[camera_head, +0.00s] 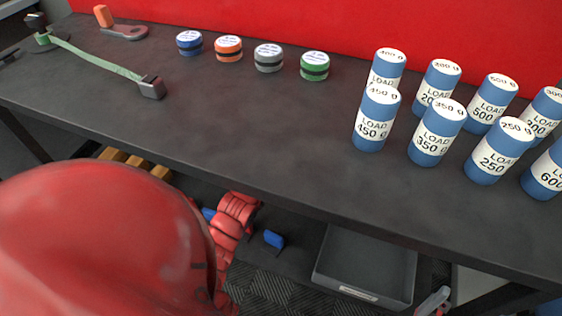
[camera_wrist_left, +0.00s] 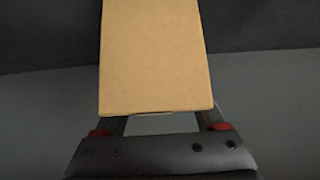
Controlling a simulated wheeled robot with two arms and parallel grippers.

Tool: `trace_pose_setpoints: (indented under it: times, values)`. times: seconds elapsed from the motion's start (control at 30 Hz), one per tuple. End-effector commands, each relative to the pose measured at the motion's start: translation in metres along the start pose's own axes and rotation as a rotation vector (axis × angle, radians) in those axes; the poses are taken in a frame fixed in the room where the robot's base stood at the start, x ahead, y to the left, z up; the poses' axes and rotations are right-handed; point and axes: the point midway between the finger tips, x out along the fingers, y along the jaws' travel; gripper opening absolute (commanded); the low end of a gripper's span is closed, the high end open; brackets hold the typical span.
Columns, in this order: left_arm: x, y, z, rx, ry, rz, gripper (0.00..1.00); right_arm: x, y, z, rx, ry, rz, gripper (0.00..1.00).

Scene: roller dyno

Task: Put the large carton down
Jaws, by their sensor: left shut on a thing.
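The large carton (camera_wrist_left: 155,55) is a plain tan box that fills the upper middle of the left wrist view. My left gripper (camera_wrist_left: 160,123) is shut on it, with one dark finger at each side and red parts at the finger bases. The carton's far end is cut off by the top of the picture. I cannot tell from this view whether its underside touches anything. In the head view a large red part hides the lower left, and I cannot make out the left gripper there. My right gripper is not clearly seen.
A dark bench (camera_head: 250,135) crosses the head view, bearing several blue load cylinders (camera_head: 436,132), coloured round tins (camera_head: 229,49) and a green-strapped tool (camera_head: 95,62). Below are a grey tray (camera_head: 365,262), a small blue object (camera_head: 274,240) and tan blocks (camera_head: 135,162). The bench's middle is clear.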

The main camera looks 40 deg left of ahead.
Motion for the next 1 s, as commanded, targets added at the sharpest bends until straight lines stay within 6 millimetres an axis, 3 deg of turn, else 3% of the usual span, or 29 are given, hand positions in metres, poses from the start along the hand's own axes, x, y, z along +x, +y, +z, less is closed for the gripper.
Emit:
trace_pose_setpoints:
  times: [0.4, 0.43, 0.57, 0.87, 1.0]
  values:
    - [0.008, 0.001, 0.007, 0.002, 0.005, 0.001, 0.0, -0.003, 0.0, 0.0, -0.001, 0.003, -0.003, 1.0]
    - [0.009, 0.001, 0.008, 0.001, 0.005, 0.001, 0.74, -0.003, 0.0, 0.0, -0.001, 0.003, -0.003, 1.0]
    - [0.008, 0.0, 0.008, 0.001, 0.004, 0.001, 0.97, -0.003, 0.0, 0.0, -0.001, 0.003, -0.003, 1.0]
    - [0.007, 0.0, 0.006, 0.001, 0.004, 0.0, 1.0, -0.003, 0.0, 0.0, -0.001, 0.002, -0.003, 1.0]
    - [-0.007, -0.001, 0.007, 0.001, -0.001, -0.001, 1.0, 0.003, 0.0, -0.001, 0.0, 0.001, 0.0, 1.0]
